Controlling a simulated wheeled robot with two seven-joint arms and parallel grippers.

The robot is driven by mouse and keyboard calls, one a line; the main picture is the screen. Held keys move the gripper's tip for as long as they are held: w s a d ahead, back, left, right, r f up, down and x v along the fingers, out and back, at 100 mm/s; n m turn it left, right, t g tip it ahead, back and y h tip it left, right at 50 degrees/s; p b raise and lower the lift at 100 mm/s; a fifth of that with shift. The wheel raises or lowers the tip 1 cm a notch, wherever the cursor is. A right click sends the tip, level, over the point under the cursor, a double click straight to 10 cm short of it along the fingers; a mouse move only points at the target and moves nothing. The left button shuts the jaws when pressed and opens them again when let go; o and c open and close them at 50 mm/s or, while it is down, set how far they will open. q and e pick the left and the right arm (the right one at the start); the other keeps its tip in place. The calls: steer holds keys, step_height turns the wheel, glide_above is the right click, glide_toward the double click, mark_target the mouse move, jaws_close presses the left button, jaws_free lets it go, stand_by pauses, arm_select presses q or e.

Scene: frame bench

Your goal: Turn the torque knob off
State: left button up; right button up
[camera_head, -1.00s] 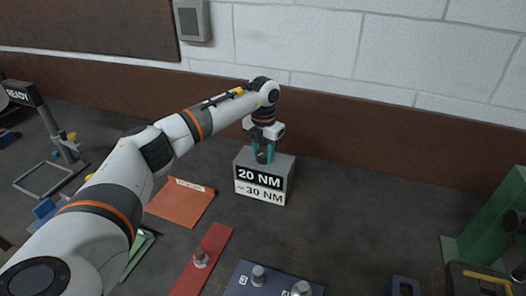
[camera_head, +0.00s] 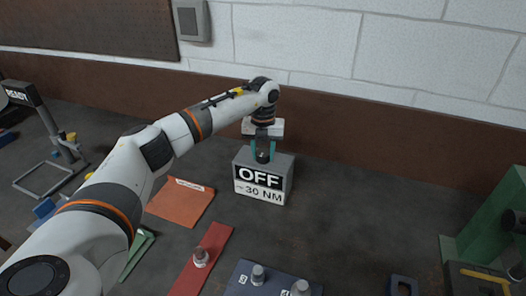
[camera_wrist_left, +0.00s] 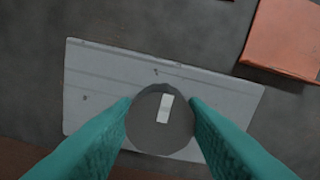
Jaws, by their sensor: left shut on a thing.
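The torque box (camera_head: 281,181) is a grey block on the bench near the back wall. Its front face reads "OFF" in white on black, with "30 NM" on a white strip below. The round grey torque knob (camera_wrist_left: 160,118) sits on its top and has a white mark; in the head view it shows dark between the fingers (camera_head: 262,156). My left gripper (camera_head: 262,152) points down from above, its teal fingers shut on the knob from both sides. They also flank it in the left wrist view (camera_wrist_left: 161,113). My right gripper is not in view.
An orange sheet (camera_head: 180,203) lies left of the box. A red strip (camera_head: 212,243) and a dark plate with knobs (camera_head: 240,284) lie in front. A green machine (camera_head: 490,225) stands at right. The bench right of the box is clear.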

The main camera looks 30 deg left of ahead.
mark_target(263, 153)
arm_select(q)
steer(key=shift+w+r, duration=0.1)
steer(key=o, duration=1)
step_height(263, 153, up, 12)
steer(key=b, duration=0.3)
steer(key=shift+b, duration=0.3)
